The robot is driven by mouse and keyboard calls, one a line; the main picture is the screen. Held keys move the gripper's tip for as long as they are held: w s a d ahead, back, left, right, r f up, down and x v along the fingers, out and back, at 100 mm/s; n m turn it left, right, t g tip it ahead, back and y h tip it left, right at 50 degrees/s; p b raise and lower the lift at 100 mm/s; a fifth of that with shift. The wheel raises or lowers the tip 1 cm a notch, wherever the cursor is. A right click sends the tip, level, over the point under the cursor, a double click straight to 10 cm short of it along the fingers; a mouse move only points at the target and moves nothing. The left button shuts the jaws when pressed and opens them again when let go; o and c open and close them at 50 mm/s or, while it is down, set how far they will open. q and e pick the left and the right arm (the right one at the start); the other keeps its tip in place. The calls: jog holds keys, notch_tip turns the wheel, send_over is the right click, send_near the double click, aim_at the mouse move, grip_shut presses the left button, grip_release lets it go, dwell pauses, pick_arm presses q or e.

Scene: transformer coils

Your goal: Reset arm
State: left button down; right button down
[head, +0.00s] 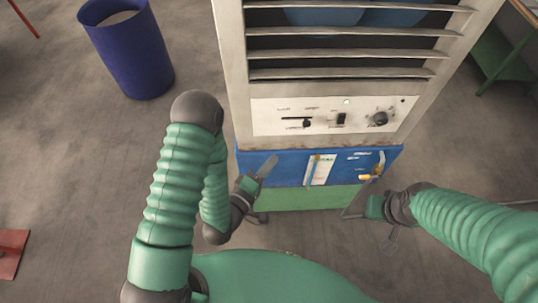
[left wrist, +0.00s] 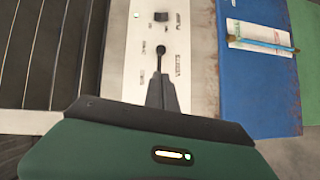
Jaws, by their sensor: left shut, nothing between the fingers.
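My left gripper (head: 269,163) is in front of the blue band below the cabinet's control panel (head: 330,116). Its narrow dark fingers are together and hold nothing, as the left wrist view (left wrist: 161,82) also shows. In that view they point toward the slider control (left wrist: 160,50) on the pale panel; I cannot tell whether they touch it. My right gripper (head: 372,207) is low at the cabinet's right front corner, below a yellow-ended handle (head: 371,177). Its fingers are too unclear to tell their state.
The cabinet (head: 233,75) has slats above and a blue band with a paper label (head: 320,170) below. A black switch (head: 341,119) and a round knob (head: 378,119) sit on the panel. A blue bin (head: 130,50) stands at the upper left. Floor at left is mostly clear.

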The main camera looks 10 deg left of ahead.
pick_arm(q)
jog(key=shift+s+a, duration=0.25)
jog(key=shift+s, duration=0.1)
pick_arm(e)
jog(key=shift+a+r, duration=0.1)
jog(key=shift+r, duration=0.35)
pick_arm(q)
jog(key=shift+d, duration=0.1)
